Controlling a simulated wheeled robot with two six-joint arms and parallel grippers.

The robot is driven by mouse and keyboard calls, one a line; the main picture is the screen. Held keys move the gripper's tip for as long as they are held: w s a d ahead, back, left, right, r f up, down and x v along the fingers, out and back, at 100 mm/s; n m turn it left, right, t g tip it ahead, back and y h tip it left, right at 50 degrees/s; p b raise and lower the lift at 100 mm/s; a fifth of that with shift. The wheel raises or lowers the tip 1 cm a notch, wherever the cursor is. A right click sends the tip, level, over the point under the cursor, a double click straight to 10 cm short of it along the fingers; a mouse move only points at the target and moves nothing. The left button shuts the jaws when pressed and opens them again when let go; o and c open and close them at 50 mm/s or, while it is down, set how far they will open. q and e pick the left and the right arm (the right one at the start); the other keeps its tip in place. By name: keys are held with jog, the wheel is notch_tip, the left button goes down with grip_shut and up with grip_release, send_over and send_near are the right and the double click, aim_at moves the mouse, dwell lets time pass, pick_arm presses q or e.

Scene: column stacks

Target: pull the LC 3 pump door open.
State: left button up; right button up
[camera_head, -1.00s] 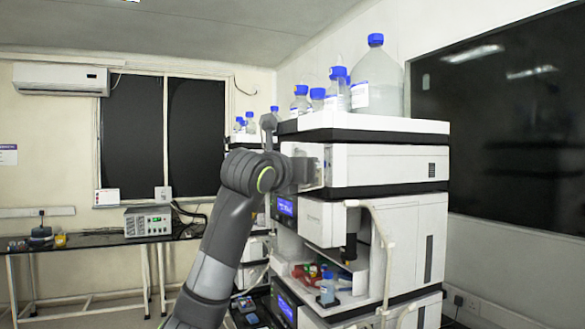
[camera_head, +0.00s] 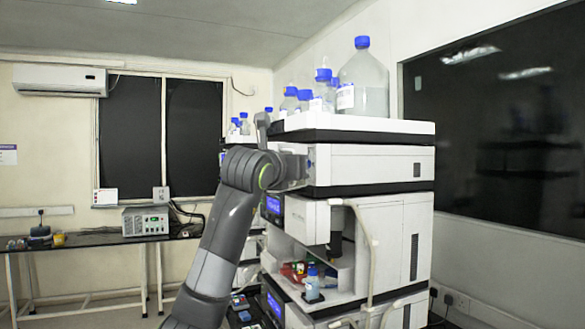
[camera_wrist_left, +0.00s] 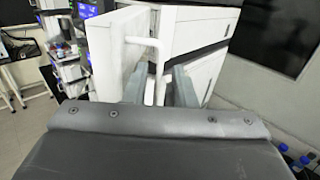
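My right gripper is in neither view.
The instrument stack carries blue-capped bottles (camera_head: 362,80) on its top tray. A lower bay holds small vials (camera_head: 312,285), with a pale tube (camera_head: 372,250) hanging in front. A bench (camera_head: 95,239) stands at the left. A dark wall panel (camera_head: 500,130) is at the right.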

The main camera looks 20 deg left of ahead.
pick_arm(q)
jog(key=shift+w+f, duration=0.1)
jog(key=shift+f, duration=0.1)
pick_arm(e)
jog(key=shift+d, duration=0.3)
